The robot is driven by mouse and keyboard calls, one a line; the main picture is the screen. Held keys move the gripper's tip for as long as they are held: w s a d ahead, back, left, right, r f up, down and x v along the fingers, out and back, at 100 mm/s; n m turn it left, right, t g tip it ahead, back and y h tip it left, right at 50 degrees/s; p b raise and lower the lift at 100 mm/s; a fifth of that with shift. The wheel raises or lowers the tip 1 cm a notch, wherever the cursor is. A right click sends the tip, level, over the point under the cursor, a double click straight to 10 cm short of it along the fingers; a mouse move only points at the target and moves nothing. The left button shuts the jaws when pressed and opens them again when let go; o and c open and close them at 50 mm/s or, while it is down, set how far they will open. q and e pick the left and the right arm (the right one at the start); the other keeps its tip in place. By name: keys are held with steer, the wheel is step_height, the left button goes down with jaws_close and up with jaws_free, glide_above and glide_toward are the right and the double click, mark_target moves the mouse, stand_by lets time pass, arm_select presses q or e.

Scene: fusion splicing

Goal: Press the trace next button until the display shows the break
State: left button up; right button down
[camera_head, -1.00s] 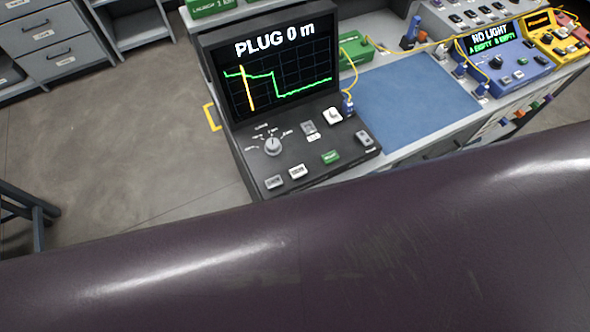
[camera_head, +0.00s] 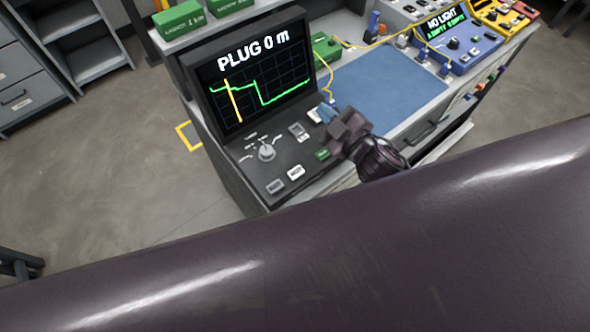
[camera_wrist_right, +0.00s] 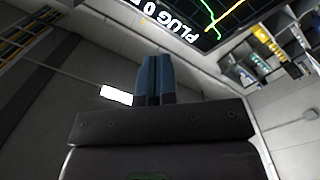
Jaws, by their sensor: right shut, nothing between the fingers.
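The black trace tester (camera_head: 232,165) stands on the bench, and its display (camera_head: 262,80) reads "PLUG 0 m" over a green trace with a yellow marker near its left end. Its panel has a rotary knob (camera_head: 267,153), two pale buttons (camera_head: 296,172) at the front edge and a green button (camera_head: 322,154). The button lettering is too small to read. My right gripper (camera_head: 325,114) is shut and empty over the right part of the panel, hiding some controls there. In the right wrist view its blue fingertips (camera_wrist_right: 155,78) are together, with the display beyond. My left gripper is not in view.
A blue mat (camera_head: 390,85) lies right of the tester. A blue device (camera_head: 455,40) reading "NO LIGHT" and a yellow device (camera_head: 497,17) stand farther right. Yellow fibre runs along the back. Green launch boxes (camera_head: 180,18) sit behind the tester. A large dark arm part crosses the foreground.

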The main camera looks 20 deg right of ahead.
steer(key=a+r+n+g+y, duration=0.5)
steer(key=a+r+n+y, duration=0.4)
steer(key=n, duration=0.8)
arm_select(q)
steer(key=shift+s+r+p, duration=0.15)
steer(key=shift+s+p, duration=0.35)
steer(key=shift+p, duration=0.25)
arm_select(e)
steer(key=s+d+f+n+g+h, duration=0.1)
steer(key=s+f+n+g+h, duration=0.2)
steer(key=f+n+g+h, duration=0.3)
step_height(320, 180, down, 6)
steer(key=n, duration=0.3)
steer(key=shift+d+r+g+h, duration=0.25)
steer(key=shift+d+g+h, duration=0.05)
steer(key=shift+g, duration=0.1)
steer(key=shift+s, duration=0.1)
